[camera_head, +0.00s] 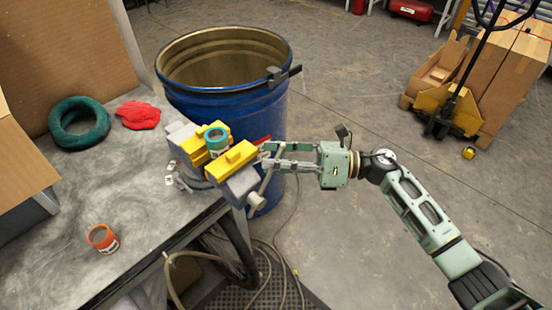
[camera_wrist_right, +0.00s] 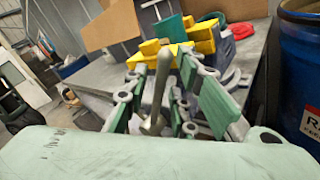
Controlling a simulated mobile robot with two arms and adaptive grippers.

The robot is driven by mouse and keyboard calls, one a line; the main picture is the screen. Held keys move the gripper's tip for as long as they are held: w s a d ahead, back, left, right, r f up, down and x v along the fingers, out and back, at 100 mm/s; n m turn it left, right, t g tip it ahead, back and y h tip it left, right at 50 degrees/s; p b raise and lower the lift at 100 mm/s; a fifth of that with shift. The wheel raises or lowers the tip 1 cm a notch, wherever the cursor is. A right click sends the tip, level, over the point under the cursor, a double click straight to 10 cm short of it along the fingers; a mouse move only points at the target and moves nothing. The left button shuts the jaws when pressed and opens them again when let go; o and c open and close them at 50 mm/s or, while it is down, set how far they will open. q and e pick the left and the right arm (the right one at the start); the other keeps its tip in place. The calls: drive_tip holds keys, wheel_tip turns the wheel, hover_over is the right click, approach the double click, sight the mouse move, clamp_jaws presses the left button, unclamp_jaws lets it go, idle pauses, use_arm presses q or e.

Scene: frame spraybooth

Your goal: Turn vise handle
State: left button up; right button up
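The vise (camera_head: 232,160) with yellow jaw covers sits on the near right corner of the workbench. In the right wrist view the handle bar (camera_wrist_right: 158,92) slants upright between my fingers. My right gripper (camera_head: 266,156) reaches in from the right at the vise front. Its fingers look apart, with gaps beside the bar in the wrist view (camera_wrist_right: 168,98). My left gripper is not in view.
A blue drum (camera_head: 190,107) stands close behind the vise. The workbench (camera_head: 140,240) holds a green ring (camera_head: 79,122), a red cloth (camera_head: 138,115) and an orange can (camera_head: 103,239). Hoses (camera_head: 265,290) hang below the bench corner. A pallet jack (camera_head: 447,110) with boxes stands far right.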

clamp_jaws()
drive_tip(key=shift+s+r, duration=0.1)
idle(0.4)
